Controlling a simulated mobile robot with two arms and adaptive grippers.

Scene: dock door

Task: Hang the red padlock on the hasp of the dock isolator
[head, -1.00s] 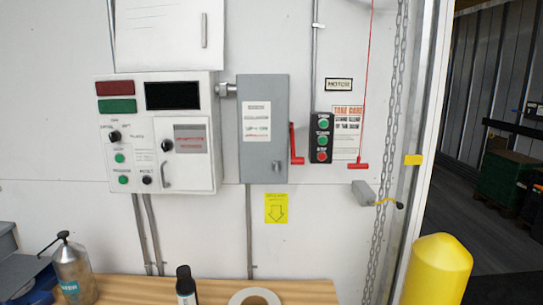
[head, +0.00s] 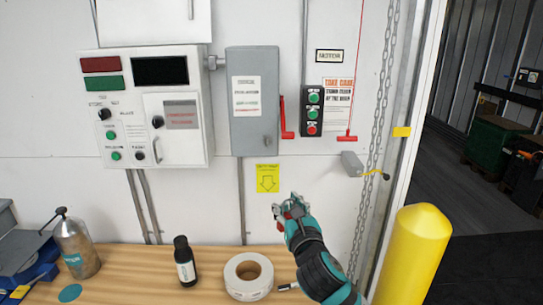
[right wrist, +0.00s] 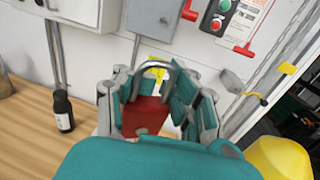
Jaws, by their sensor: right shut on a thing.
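The red padlock (right wrist: 144,114) is between the fingers of my right gripper (right wrist: 158,102) in the right wrist view, its silver shackle standing up and pointing away. In the head view my right gripper (head: 290,208) is shut on it above the bench's back edge, and the padlock is mostly hidden by the fingers. The grey dock isolator box (head: 253,105) is on the wall above and left of the gripper, with a red handle (head: 287,120) on its right side. A small hasp or latch (head: 267,141) shows at its lower right. The padlock is apart from the isolator. My left gripper is out of view.
A wooden bench (head: 212,273) carries a tape roll (head: 233,279), a dark bottle (head: 185,262) and a metal spray can (head: 76,246). A control panel (head: 152,110) is left of the isolator. A push-button box (head: 313,110) and yellow bollard (head: 412,255) are to the right.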

